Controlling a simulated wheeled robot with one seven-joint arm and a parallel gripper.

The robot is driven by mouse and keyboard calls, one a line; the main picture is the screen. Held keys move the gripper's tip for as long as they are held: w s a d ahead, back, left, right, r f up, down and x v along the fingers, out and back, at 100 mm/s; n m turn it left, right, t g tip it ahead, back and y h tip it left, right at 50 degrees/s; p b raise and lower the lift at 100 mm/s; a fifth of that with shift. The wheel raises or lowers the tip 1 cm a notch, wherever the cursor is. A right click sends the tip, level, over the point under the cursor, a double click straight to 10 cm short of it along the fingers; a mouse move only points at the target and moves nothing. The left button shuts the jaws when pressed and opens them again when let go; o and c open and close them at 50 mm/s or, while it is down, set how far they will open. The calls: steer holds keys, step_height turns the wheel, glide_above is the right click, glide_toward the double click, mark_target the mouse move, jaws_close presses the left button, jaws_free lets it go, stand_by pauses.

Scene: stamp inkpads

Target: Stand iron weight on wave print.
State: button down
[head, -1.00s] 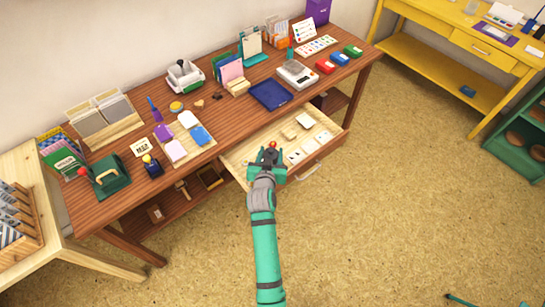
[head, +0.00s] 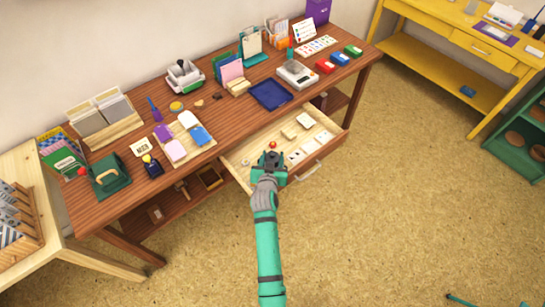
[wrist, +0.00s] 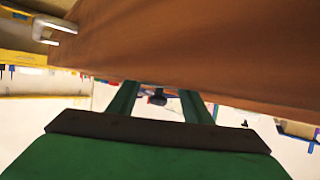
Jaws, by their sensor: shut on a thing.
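My gripper (head: 272,158) is over the front part of the open drawer. It is shut on a small dark thing, which looks like the iron weight; it shows between the fingers in the wrist view (wrist: 158,97). Its shape is mostly hidden. A red knob (head: 273,145) shows at the fingertips; I cannot tell if it belongs to the held thing. Small white cards with dark prints (head: 294,157) lie in the drawer. A larger printed card (head: 142,147) lies on the table. The prints are too small to tell which is the wave.
The drawer (head: 240,156) is pulled out from the brown table (head: 226,122). Its front and handle (head: 309,172) stick out to the right of my gripper. Ink pads, a scale (head: 297,73) and a blue tray (head: 271,95) stand on the table. The floor in front is clear.

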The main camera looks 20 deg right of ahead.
steer(key=c, duration=0.9)
jaws_free()
steer(key=shift+f, duration=0.1)
steer(key=shift+s+a+r, duration=0.25)
steer(key=shift+s+r, duration=0.05)
steer(key=shift+s, duration=0.05)
steer(key=v, duration=1.1)
steer(key=shift+r, duration=0.1)
steer(key=s+a+f+n+y, duration=0.2)
steer(key=s+a, duration=0.5)
steer(key=s, duration=0.3)
steer(key=s+a+r+n+t+y, duration=0.1)
steer(key=s+r, duration=0.3)
steer(key=s, duration=0.4)
steer(key=s+a+r+n+t+y, duration=0.1)
steer(key=s+a+r, duration=0.2)
steer(key=s, duration=0.6)
steer(key=s+a+r+n+t+y, duration=0.1)
steer(key=s+a+r, duration=0.3)
steer(key=s, duration=0.4)
steer(key=shift+s+r+y, duration=0.15)
steer(key=shift+r+y, duration=0.25)
